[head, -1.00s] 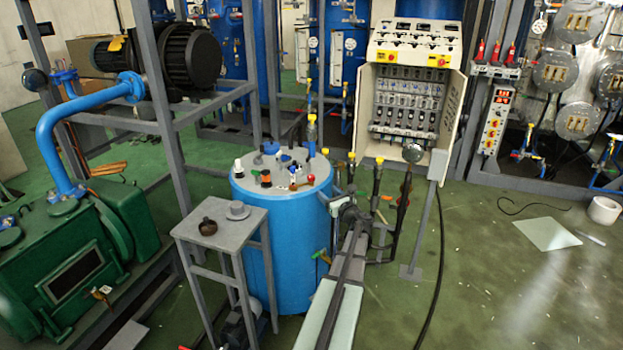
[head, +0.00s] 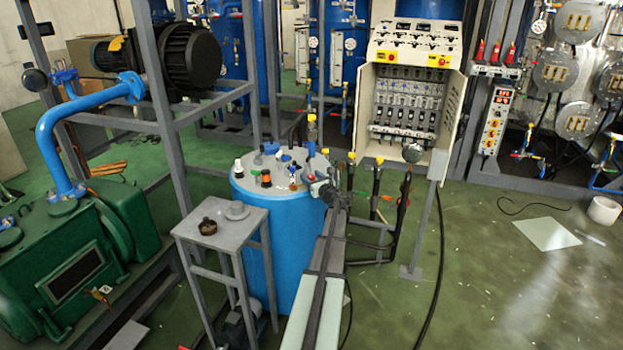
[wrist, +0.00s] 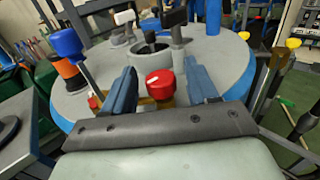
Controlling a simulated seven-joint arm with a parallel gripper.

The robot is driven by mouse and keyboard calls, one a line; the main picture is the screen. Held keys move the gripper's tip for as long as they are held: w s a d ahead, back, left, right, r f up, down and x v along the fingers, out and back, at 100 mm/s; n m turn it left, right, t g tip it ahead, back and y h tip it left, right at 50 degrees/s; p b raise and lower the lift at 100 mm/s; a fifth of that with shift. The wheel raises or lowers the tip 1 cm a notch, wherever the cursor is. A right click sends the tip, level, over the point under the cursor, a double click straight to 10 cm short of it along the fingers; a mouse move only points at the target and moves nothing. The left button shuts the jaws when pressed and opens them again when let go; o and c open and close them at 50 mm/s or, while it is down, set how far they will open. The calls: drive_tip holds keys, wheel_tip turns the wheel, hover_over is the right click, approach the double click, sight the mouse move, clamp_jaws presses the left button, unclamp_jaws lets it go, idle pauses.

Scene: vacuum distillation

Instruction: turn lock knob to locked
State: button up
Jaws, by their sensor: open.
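A round red knob (wrist: 160,84) with a white mark on top sits on the grey lid of the blue drum, low in the middle of the wrist view. It is most likely the lock knob, though no label shows. My gripper (wrist: 160,70) is open, with one blue finger on each side of the red knob. I cannot tell whether the fingers touch it. In the head view my gripper (head: 322,187) is over the right part of the drum lid, and my arm hides part of the drum.
The blue drum (head: 270,240) carries several handles and bottles on its lid. A blue-topped handle (wrist: 67,44) and an orange-banded black bottle (wrist: 70,72) stand left of my fingers. Yellow-topped valves (head: 377,162) stand right of the drum. A grey stool (head: 222,232) stands left.

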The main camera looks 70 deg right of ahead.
drive_tip(key=shift+w+d, duration=0.1)
drive_tip(key=shift+w, duration=0.05)
drive_tip(key=shift+c, duration=0.4)
drive_tip(key=c, duration=0.9)
drive_tip(key=shift+o, duration=0.2)
drive_tip(key=shift+w+m+g+h, duration=0.1)
drive_tip(key=shift+m+g+h, duration=0.6)
drive_tip(key=shift+g+h, duration=0.1)
drive_tip(key=shift+r+m+g+h, duration=0.15)
drive_tip(key=shift+m+g+h, duration=1.05)
drive_tip(key=shift+g, duration=0.3)
drive_tip(key=shift+m+g, duration=0.4)
drive_tip(key=shift+g, duration=0.2)
drive_tip(key=o, duration=0.9)
drive_tip(key=shift+o, duration=0.2)
